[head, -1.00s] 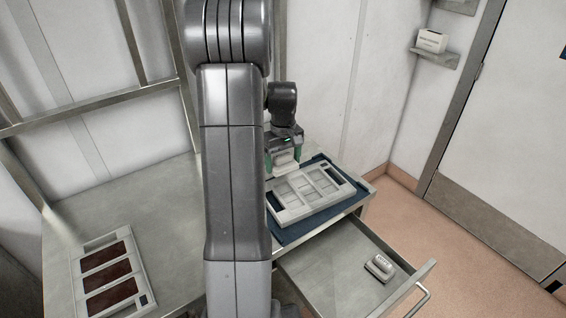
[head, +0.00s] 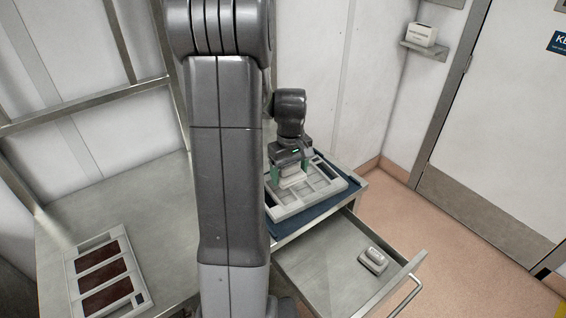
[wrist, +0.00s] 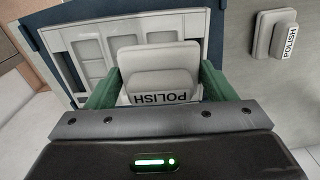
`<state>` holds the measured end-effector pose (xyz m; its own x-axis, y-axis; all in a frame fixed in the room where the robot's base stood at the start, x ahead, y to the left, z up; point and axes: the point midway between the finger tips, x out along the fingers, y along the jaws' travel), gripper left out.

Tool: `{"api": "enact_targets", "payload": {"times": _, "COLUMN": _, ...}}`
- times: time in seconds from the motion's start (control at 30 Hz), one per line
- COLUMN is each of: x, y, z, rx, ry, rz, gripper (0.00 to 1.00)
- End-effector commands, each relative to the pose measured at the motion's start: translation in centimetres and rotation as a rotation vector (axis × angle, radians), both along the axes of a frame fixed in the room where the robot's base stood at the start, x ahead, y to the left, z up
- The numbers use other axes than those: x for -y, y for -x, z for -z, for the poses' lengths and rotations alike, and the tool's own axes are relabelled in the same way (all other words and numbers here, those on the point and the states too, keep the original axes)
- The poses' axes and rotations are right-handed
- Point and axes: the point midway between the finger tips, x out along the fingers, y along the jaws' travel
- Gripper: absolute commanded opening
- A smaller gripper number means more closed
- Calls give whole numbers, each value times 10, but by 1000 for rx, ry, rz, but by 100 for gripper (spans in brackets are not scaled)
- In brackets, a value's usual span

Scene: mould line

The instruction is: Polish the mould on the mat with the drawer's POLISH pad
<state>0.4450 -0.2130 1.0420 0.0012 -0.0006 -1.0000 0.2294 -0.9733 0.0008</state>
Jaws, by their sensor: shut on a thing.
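My gripper (head: 291,172) is shut on a pale grey pad (head: 292,178). In the wrist view the pad (wrist: 160,68) sits between the green fingers, and its label reads POLISH. The pale mould (head: 325,186) with several rectangular cavities lies on the dark blue mat (head: 297,226). The pad is over the mould's left back part; I cannot tell whether it touches. The wrist view shows the mould (wrist: 75,35) behind the pad, which hides its middle. The open drawer (head: 330,268) holds another grey pad (head: 373,260), whose label in the wrist view (wrist: 289,40) seems to read POLISH.
A second mould (head: 67,268) with dark red-brown cavities lies on the steel worktop (head: 140,210) at the left. The drawer juts out in front of the mat. A small white box (head: 422,35) stands on a wall shelf. A door (head: 490,120) is at the right.

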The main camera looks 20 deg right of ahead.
Motion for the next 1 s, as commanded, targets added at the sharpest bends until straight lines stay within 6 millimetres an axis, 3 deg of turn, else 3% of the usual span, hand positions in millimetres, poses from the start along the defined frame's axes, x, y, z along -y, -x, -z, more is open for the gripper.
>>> {"api": "enact_targets", "payload": {"times": 0.27, "x": 0, "y": 5, "z": 15, "rx": 0, "ry": 0, "rz": -1, "gripper": 58}}
{"api": "enact_targets", "payload": {"times": 0.7, "x": 0, "y": 4, "z": 62, "rx": 0, "ry": 0, "rz": -1, "gripper": 58}}
{"api": "enact_targets", "payload": {"times": 1.0, "x": 1, "y": 4, "z": 68, "rx": 1, "ry": 1, "rz": -1, "gripper": 58}}
